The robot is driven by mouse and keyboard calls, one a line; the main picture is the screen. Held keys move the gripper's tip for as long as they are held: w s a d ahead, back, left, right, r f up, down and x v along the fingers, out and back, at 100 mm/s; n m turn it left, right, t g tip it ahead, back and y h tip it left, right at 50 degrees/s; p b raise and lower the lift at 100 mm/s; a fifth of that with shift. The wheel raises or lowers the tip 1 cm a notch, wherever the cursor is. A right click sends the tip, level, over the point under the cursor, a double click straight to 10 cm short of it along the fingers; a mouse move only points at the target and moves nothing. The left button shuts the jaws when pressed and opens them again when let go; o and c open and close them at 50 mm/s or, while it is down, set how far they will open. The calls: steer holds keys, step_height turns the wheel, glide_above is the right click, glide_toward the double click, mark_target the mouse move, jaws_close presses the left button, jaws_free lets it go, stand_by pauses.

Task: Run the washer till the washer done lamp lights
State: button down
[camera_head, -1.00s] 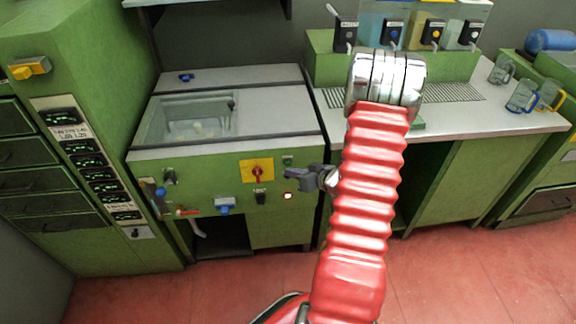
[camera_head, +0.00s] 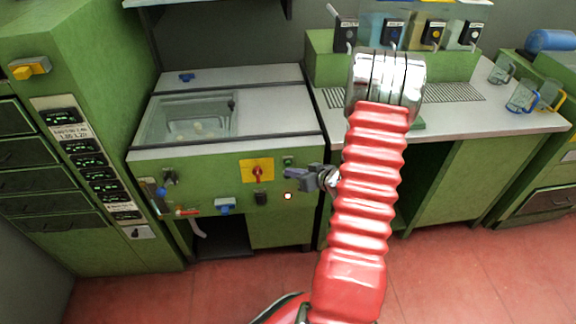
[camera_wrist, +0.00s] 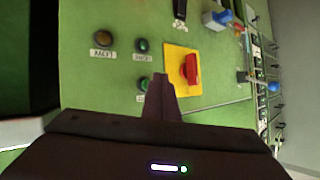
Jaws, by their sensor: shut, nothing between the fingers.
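The washer (camera_head: 175,175) is a green cabinet with a grey top and a glass window (camera_head: 190,118). Its front panel has a red rotary knob on a yellow plate (camera_head: 257,172), also in the wrist view (camera_wrist: 190,70). My gripper (camera_head: 288,174) is shut and empty in front of the panel. In the wrist view its fingertips (camera_wrist: 161,78) lie beside two green round controls (camera_wrist: 142,46); contact cannot be told. An amber-brown round fitting (camera_wrist: 103,38) has an unreadable label.
A black switch (camera_head: 260,198) and a blue fitting (camera_head: 225,205) are low on the panel. A tall green cabinet (camera_head: 80,110) with displays stands left. A counter (camera_head: 470,112) with dispensers and mugs stands right. The red floor (camera_head: 450,270) in front is clear.

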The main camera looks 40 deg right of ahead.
steer(key=shift+w, duration=0.1)
steer(key=shift+w+d, duration=0.2)
steer(key=shift+w, duration=0.05)
steer(key=shift+w+d, duration=0.25)
steer(key=shift+w, duration=0.1)
stand_by(1.2)
stand_by(0.4)
steer(key=shift+s+a, duration=0.45)
steer(key=shift+s, duration=0.25)
steer(key=shift+s+a, duration=0.75)
steer(key=shift+s, duration=0.3)
steer(key=shift+s+a, duration=0.7)
steer(key=shift+s, duration=0.3)
